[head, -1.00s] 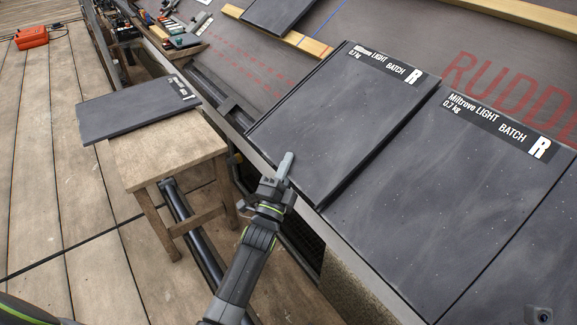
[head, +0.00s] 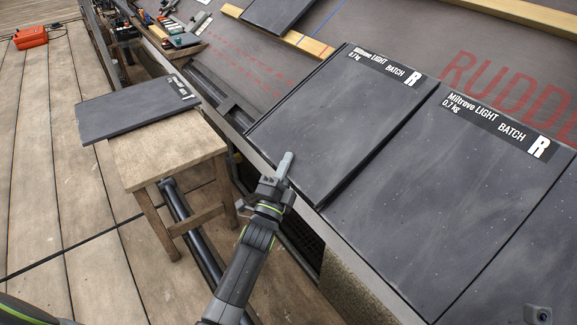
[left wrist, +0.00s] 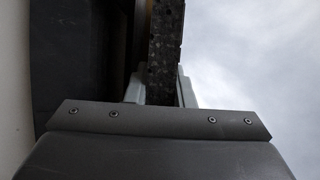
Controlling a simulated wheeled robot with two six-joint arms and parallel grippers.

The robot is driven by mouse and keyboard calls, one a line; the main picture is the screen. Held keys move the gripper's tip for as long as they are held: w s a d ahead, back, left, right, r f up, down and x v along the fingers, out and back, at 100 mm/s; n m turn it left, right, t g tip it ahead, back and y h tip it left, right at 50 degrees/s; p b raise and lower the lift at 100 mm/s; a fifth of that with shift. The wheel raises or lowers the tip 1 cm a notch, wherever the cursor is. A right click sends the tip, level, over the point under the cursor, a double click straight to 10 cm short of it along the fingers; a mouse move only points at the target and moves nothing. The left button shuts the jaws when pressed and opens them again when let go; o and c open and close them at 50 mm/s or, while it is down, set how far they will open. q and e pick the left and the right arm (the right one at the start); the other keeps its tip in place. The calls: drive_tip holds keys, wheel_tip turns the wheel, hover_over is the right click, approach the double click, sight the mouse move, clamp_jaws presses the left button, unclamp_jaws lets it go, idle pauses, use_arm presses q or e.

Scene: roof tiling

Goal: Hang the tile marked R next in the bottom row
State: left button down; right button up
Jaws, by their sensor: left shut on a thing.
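A dark slate-grey tile marked R (head: 335,125) lies over the roof's lower edge in the head view, its label at the top. My left gripper (head: 285,165) is shut on this tile's lower edge. In the left wrist view the tile's speckled edge (left wrist: 164,55) sits between the two pale fingers. Another tile marked R (head: 440,205) lies in the bottom row just to the right. The held tile's right edge runs along that tile's left edge, with a dark shadow line between them; whether they touch is unclear. My right gripper is not in view.
A wooden stool (head: 165,155) left of the roof edge carries another dark tile (head: 135,107), its letter hard to read. Wooden battens (head: 305,43) cross the roof above. A tool tray (head: 175,42) stands at the far end.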

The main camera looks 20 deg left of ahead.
use_arm(q)
drive_tip(key=shift+s+a+r, duration=0.1)
drive_tip(key=shift+s, duration=0.05)
idle(0.4)
drive_tip(key=c, duration=1.2)
unclamp_jaws()
drive_tip(key=shift+c, duration=0.2)
drive_tip(key=shift+o, duration=0.4)
drive_tip(key=shift+f, duration=0.3)
drive_tip(key=shift+p+v, duration=0.35)
drive_tip(key=shift+v, duration=0.7)
drive_tip(key=shift+p+v, duration=0.4)
drive_tip(key=shift+v, duration=2.3)
drive_tip(key=shift+r, duration=0.1)
drive_tip(key=r+p, duration=0.1)
drive_tip(key=s+a+r+p, duration=0.1)
drive_tip(key=r+p, duration=0.1)
drive_tip(key=s+r+p, duration=0.1)
drive_tip(key=shift+a+r+p, duration=0.15)
drive_tip(key=shift+a+p, duration=0.1)
drive_tip(key=shift+p, duration=0.15)
